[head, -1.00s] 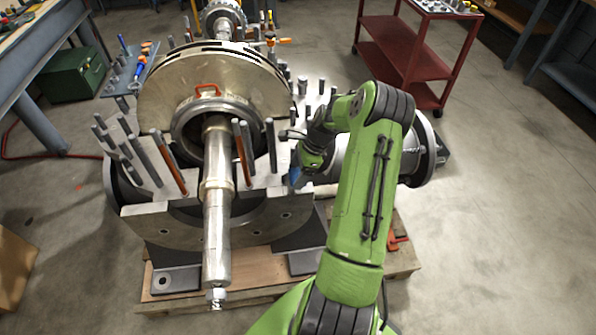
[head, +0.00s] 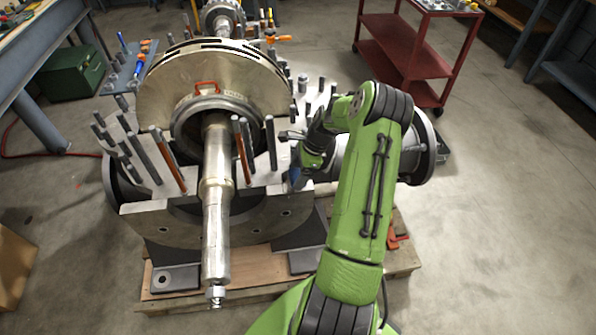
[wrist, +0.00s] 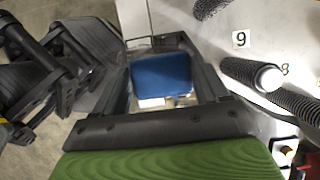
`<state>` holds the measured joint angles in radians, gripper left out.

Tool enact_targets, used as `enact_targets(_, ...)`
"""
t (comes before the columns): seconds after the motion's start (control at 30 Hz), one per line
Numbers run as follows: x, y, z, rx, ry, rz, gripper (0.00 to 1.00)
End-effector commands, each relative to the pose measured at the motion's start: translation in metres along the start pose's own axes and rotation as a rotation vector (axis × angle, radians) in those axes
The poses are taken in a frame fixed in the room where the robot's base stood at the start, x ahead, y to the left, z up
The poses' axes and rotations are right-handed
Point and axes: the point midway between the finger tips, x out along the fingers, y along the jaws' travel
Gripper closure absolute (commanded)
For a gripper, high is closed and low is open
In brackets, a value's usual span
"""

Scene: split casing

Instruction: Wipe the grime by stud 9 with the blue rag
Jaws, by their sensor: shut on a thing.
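The blue rag (wrist: 160,75) is between the two dark fingers of my gripper (wrist: 161,90) in the wrist view, and my gripper is shut on it. In the head view the rag (head: 295,177) shows as a small blue patch at the casing's front right corner. The number 9 label (wrist: 241,39) is on the pale flange, right of the rag. A threaded stud (wrist: 250,74) stands between the labels 9 and 8; I cannot tell which number it bears. No grime shows clearly. The rag and fingers hide the surface under them, and I cannot tell whether the rag touches it.
The lower casing (head: 200,228) holds a long shaft (head: 216,245) and a large disc. Several upright studs line both flanges, some close to my gripper. A red cart (head: 415,60) stands at the back right.

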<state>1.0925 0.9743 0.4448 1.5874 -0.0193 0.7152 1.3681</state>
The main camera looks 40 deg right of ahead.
Motion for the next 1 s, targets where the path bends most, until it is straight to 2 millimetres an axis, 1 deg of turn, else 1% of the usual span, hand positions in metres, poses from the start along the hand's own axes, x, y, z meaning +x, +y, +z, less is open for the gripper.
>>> enact_targets(0.37,0.006,0.0,-0.002,-0.001,0.0,0.0,0.55)
enact_targets(0.47,0.007,0.0,0.003,-0.002,0.0,0.001,0.55)
enact_targets(0.8,0.018,0.0,0.035,-0.002,-0.001,0.001,0.55)
enact_targets(0.9,0.019,0.002,0.036,-0.001,0.0,0.001,0.55)
enact_targets(1.0,0.02,0.011,0.035,0.0,0.0,0.002,0.55)
